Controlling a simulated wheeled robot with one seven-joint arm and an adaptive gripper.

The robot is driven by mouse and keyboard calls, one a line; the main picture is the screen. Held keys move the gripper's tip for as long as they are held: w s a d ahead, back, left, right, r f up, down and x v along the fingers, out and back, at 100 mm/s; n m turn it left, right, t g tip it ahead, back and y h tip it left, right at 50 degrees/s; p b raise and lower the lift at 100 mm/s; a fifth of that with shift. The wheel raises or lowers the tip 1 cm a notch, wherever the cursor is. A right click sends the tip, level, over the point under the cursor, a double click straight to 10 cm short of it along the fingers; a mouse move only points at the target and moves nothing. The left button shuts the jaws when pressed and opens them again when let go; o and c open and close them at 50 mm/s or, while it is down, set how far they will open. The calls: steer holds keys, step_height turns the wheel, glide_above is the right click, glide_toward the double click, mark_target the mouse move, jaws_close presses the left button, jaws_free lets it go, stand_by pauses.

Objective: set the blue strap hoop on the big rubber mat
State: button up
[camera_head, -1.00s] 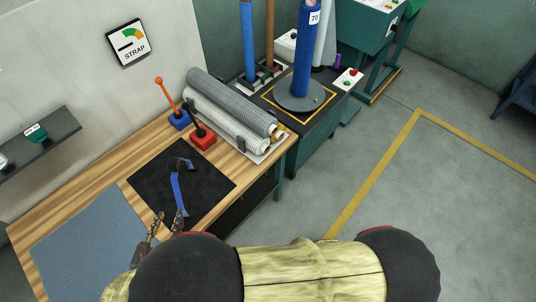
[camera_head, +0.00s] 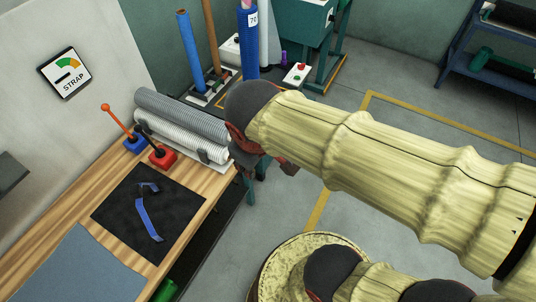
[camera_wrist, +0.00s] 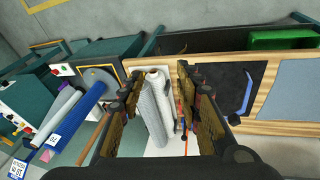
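The blue strap hoop (camera_head: 147,218) lies on the black mat (camera_head: 112,211) on the wooden bench, bent, with a dark part at its far end. In the wrist view the strap (camera_wrist: 247,98) shows at right on the black mat (camera_wrist: 232,76). A larger blue-grey sheet (camera_head: 72,268) lies on the bench nearer the picture's bottom. Which of the two is the big rubber mat, I cannot tell for certain. My gripper (camera_wrist: 156,85) is open and empty, its fingers well apart, away from the strap. In the head view my arm largely hides its fingers.
Grey and white rolls (camera_head: 185,125) lie at the bench's far end, beside a red-based lever (camera_head: 162,156) and a blue-based orange lever (camera_head: 134,144). Upright blue rolls (camera_head: 188,48) stand behind. Open floor (camera_head: 420,125) lies to the right.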

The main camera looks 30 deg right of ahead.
steer(key=s+r+m, duration=0.1)
steer(key=s+d+r+m+t, duration=0.1)
steer(key=m, duration=0.1)
steer(key=s+d+r+m+t+y, duration=0.1)
steer(key=shift+r+m, duration=0.2)
steer(key=shift+m, duration=0.2)
stand_by(1.1)
